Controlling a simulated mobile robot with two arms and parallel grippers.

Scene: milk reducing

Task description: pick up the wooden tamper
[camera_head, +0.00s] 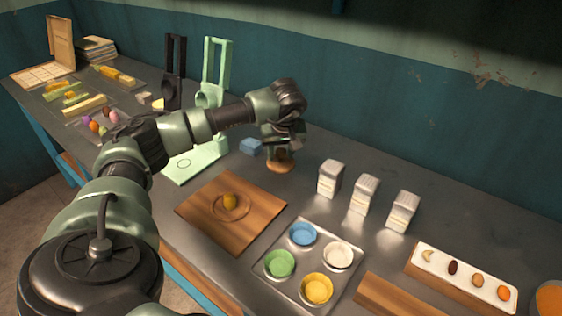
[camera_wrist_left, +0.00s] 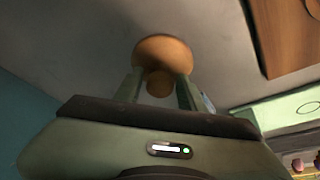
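The wooden tamper (camera_head: 280,167) stands upright on the grey metal counter, its round base down. My left gripper (camera_head: 281,150) is above it, with the fingers pointing down on either side of its handle. In the left wrist view the tamper's round base (camera_wrist_left: 165,48) and the knob of its handle (camera_wrist_left: 160,84) lie between the two fingertips (camera_wrist_left: 160,88). The fingers look open, with narrow gaps beside the knob. My right gripper is not in view.
A blue block (camera_head: 250,147) sits just left of the tamper. Three white cartons (camera_head: 331,179) stand to the right. A wooden board (camera_head: 202,228) and a metal tray (camera_head: 287,293) with coloured bowls lie in front. A green stand (camera_head: 212,75) is behind the arm.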

